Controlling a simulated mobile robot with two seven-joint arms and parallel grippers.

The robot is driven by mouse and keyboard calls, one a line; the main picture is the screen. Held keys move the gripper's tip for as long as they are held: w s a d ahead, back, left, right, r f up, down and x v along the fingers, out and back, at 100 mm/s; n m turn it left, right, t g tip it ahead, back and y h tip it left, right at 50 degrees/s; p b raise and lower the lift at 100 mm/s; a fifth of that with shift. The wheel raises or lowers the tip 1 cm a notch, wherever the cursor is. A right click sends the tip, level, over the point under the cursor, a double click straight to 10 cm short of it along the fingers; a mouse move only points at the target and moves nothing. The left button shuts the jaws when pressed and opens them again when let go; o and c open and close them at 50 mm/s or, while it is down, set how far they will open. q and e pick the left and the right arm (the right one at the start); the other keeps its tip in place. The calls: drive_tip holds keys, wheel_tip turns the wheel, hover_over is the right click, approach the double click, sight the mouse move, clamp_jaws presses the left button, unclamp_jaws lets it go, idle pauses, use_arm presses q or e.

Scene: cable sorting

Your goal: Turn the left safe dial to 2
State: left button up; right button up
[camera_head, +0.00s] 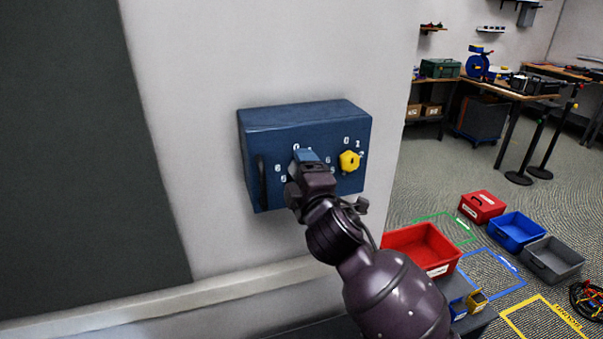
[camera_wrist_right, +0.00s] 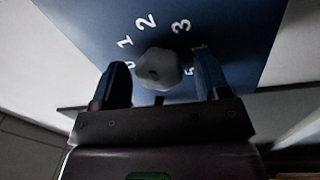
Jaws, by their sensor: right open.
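The blue safe box (camera_head: 300,118) is mounted on the pale wall. Its left dial is hidden behind my right gripper (camera_head: 303,160) in the head view. In the right wrist view the left dial (camera_wrist_right: 158,66) is a grey knob on the blue face. My right gripper (camera_wrist_right: 160,64) is open there, one finger on each side of the knob; I cannot tell whether they touch it. The numerals 1, 2, 3 and part of 5 show around the knob. I cannot tell which number it points to. My left gripper is not in view.
A yellow right dial (camera_head: 349,161) sits on the same face, close to my right gripper. A dark handle (camera_head: 262,183) is at the face's left edge. Red (camera_head: 420,248), blue (camera_head: 517,231) and grey (camera_head: 552,259) bins stand at the lower right.

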drive_tip(key=shift+s, duration=0.1)
drive_tip(key=v, duration=1)
drive_tip(key=shift+s+b, duration=0.3)
drive_tip(key=shift+b, duration=0.15)
drive_tip(key=shift+d, duration=0.1)
